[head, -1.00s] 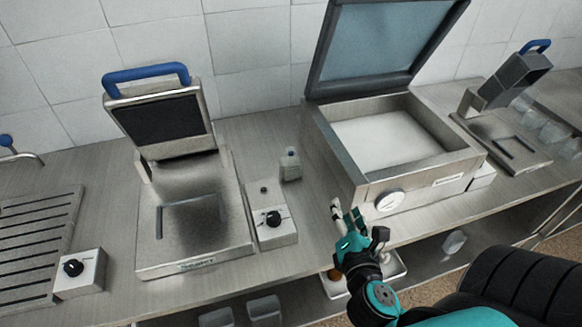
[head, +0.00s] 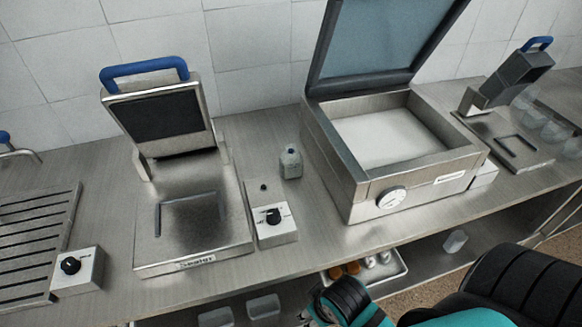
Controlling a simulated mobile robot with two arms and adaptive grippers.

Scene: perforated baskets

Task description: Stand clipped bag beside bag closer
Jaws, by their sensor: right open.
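My right gripper (head: 312,312) is at the bottom edge of the head view, in front of the counter and partly cut off. It is open, and I see nothing held in it. A small grey container with a dark blue top (head: 290,162) stands upright on the counter, between the left press and the open pan unit. I cannot tell whether it is the clipped bag. I cannot make out a bag closer. My left gripper is not in view.
A press with a blue handle (head: 155,72) and its control box (head: 276,224) stand left. An open-lidded pan unit (head: 350,180) stands right of centre. A tray (head: 392,273) with several small items sits on the lower shelf. The counter front between them is clear.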

